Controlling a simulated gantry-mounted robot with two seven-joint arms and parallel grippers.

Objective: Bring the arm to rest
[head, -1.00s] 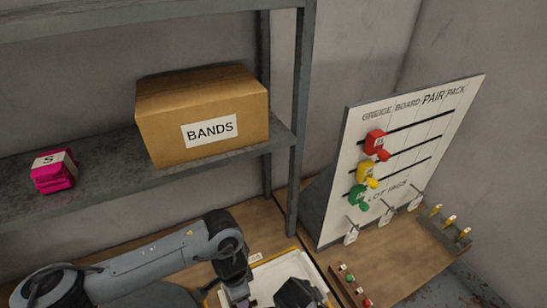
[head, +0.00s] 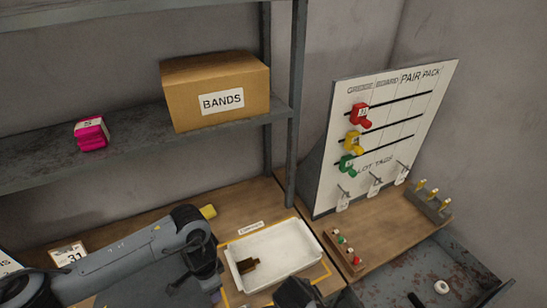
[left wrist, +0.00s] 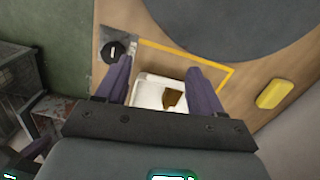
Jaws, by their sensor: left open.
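My left arm (head: 130,262) comes in from the left in the head view and bends down at the left of a white tray (head: 300,240). In the left wrist view my left gripper (left wrist: 160,82) is open, its two dark fingers apart with nothing between them. The white tray (left wrist: 148,92) with a brown piece (left wrist: 174,101) shows beyond the fingertips, apart from them. The brown piece (head: 247,265) lies in the tray's left part. A dark shape (head: 297,294) at the bottom edge may be my right gripper; its fingers cannot be made out.
A BANDS box (head: 215,92) and a pink bundle (head: 91,133) stand on the shelf. A pegboard (head: 385,130) with red, yellow and green pieces stands at right. A small peg block (head: 345,248) is beside the tray. A yellow object (head: 208,211) lies behind my arm.

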